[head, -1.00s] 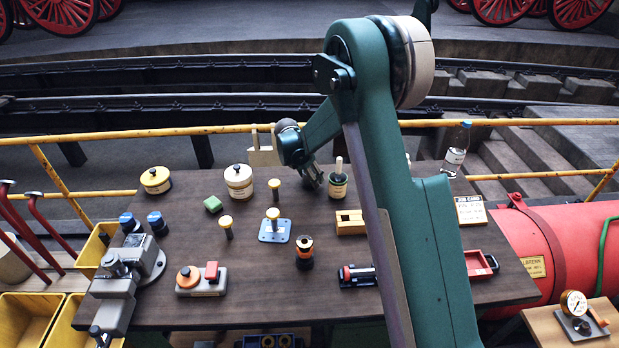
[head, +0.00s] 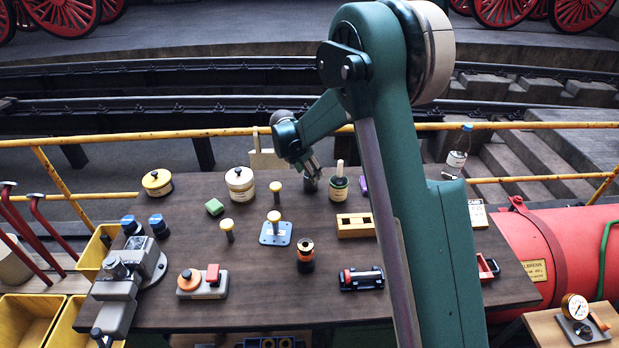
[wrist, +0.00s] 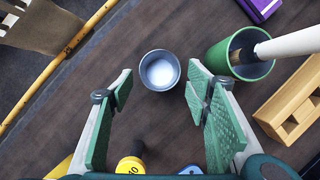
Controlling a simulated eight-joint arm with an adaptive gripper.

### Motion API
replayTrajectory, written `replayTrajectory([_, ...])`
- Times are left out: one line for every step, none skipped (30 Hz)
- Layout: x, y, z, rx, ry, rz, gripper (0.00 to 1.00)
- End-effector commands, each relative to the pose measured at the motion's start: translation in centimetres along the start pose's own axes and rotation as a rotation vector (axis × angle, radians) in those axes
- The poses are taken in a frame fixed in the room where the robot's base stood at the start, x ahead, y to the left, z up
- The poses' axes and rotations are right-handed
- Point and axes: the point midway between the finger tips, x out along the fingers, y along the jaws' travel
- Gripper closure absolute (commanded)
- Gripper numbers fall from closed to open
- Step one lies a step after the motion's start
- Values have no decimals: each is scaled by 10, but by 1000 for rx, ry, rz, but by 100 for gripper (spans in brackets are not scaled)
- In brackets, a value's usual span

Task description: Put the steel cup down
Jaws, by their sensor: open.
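The steel cup (wrist: 160,71) is small, grey and round with a pale inside. It appears upright on the brown table (wrist: 150,120), between and slightly beyond my fingertips in the wrist view. In the head view the cup (head: 311,184) shows only partly, just below my gripper (head: 309,165). My gripper (wrist: 160,80) is open, with its green pads apart and a gap on either side of the cup. Nothing is held.
A green pot (wrist: 243,57) with a brush stands close right of the cup. A wooden block with slots (wrist: 290,105) and a purple box (wrist: 260,8) lie farther right. A yellow-topped stamp (wrist: 131,166) is nearer. A yellow rail (head: 230,130) runs behind the table.

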Motion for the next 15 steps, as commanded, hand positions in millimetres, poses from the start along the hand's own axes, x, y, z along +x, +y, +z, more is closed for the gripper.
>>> replayTrajectory([-9,0,0,-1,0,0,52])
replayTrajectory([-14,0,0,-1,0,0,52])
replayTrajectory([-20,0,0,-1,0,0,52])
replayTrajectory([-24,0,0,-1,0,0,52])
replayTrajectory([-29,0,0,-1,0,0,52])
replayTrajectory([-34,0,0,-1,0,0,52])
replayTrajectory([-38,0,0,-1,0,0,52])
replayTrajectory([-42,0,0,-1,0,0,52])
replayTrajectory([-46,0,0,-1,0,0,52])
replayTrajectory([-50,0,0,-1,0,0,52])
replayTrajectory([-52,0,0,-1,0,0,52])
replayTrajectory([-56,0,0,-1,0,0,52])
replayTrajectory([-58,0,0,-1,0,0,52])
replayTrajectory([-60,0,0,-1,0,0,52])
replayTrajectory([-63,0,0,0,0,0,52])
